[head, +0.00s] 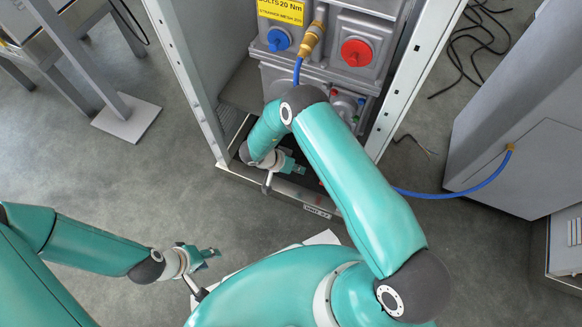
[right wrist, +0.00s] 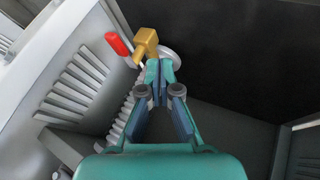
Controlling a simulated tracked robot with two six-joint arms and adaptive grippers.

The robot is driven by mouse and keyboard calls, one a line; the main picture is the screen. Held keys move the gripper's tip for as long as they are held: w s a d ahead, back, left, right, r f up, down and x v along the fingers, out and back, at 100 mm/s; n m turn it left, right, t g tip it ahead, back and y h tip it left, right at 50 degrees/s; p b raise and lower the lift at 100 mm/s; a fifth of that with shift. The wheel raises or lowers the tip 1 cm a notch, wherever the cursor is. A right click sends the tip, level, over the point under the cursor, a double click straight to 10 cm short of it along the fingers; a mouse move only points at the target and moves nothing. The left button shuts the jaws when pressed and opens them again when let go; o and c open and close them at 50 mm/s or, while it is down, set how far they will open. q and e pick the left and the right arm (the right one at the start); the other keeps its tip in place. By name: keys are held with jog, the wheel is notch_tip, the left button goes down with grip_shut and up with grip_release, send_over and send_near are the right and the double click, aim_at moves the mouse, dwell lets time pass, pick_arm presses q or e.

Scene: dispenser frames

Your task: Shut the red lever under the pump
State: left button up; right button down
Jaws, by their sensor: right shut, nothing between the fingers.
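The red lever (right wrist: 119,44) shows in the right wrist view, up and left of my right gripper's tips. Beside it is a brass-coloured valve body (right wrist: 147,42) with a pale round disc behind it. My right gripper (right wrist: 160,74) is shut and empty, its tips just below the brass body; I cannot tell whether they touch it. In the head view, my right gripper (head: 298,168) is low inside the cabinet, and my arm hides much of the area under the grey pump (head: 343,28). My left gripper (head: 211,256) is over the floor outside the cabinet, too small to read.
The cabinet's left post (head: 190,85) and right post (head: 418,75) flank the opening. A blue knob (head: 278,39) and a red knob (head: 356,53) are on the pump. A blue hose (head: 455,192) runs right to a grey box. Open floor lies left.

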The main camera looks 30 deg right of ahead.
jog(key=shift+s+d+f+b, duration=0.2)
jog(key=shift+s+d+f, duration=0.15)
jog(key=shift+s+d, duration=0.3)
jog(key=shift+s+d+f+b, duration=0.15)
jog(key=shift+s+d+f, duration=0.3)
jog(key=shift+d, duration=0.35)
jog(key=shift+s+d+f+b, duration=0.2)
jog(key=shift+s+d+f, duration=0.1)
jog(key=shift+s+d, duration=0.35)
jog(key=shift+w, duration=0.1)
